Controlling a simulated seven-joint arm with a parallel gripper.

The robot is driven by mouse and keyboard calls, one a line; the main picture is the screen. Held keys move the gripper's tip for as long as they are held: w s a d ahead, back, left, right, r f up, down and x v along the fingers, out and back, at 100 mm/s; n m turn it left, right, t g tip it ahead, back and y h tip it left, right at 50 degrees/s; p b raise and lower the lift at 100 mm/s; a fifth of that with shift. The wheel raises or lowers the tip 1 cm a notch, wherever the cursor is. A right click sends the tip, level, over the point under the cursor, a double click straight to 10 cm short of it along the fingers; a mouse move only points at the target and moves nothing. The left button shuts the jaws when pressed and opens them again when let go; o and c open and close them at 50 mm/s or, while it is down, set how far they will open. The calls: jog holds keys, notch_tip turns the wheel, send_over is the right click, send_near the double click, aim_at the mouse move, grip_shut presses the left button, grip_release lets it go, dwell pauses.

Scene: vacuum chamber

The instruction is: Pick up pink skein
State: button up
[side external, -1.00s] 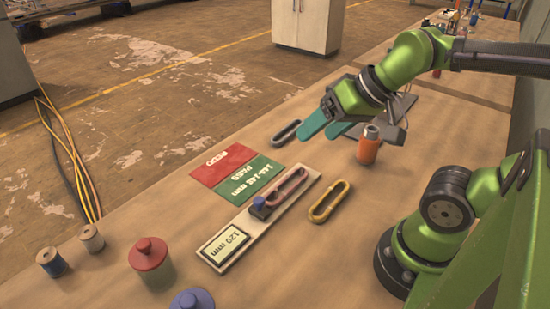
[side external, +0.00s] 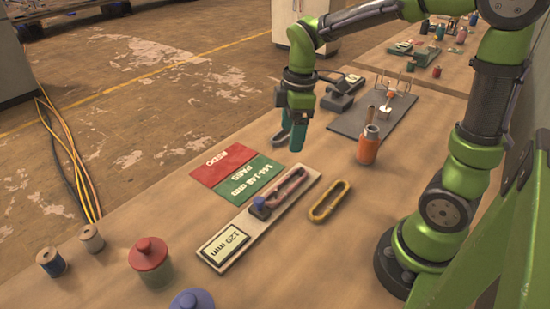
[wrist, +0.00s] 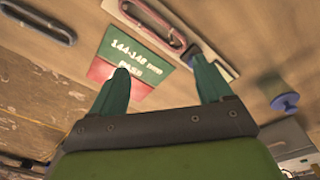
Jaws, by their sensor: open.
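The pink skein (side external: 292,190) is a long oval loop lying on a pale measuring board (side external: 240,238) beside a blue block (side external: 260,208). It also shows at the top of the wrist view (wrist: 146,32), partly cut by the frame edge. My gripper (side external: 298,147) points down with teal fingers, above the table and beyond the skein, near the grey loop (side external: 280,137). In the wrist view its fingers (wrist: 160,68) are spread apart with nothing between them. The skein lies past the fingertips there, not between them.
A yellow loop (side external: 330,202) lies right of the board. Red and green cards (side external: 246,182) lie left of it. An orange cylinder (side external: 368,147) stands to the right by a dark mat (side external: 345,122). A red lidded jar (side external: 150,262) is at the front left.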

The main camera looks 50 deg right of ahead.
jog(key=w+n, duration=0.1)
jog(key=n, duration=0.2)
jog(key=n+g, duration=0.1)
jog(key=n, duration=0.4)
send_over(287, 180)
jog(key=s+a, duration=0.1)
notch_tip(287, 180, down, 11)
jog(key=shift+s+a, duration=0.15)
jog(key=f, duration=0.5)
jog(key=shift+a+f, duration=0.2)
jog(key=shift+f, duration=0.1)
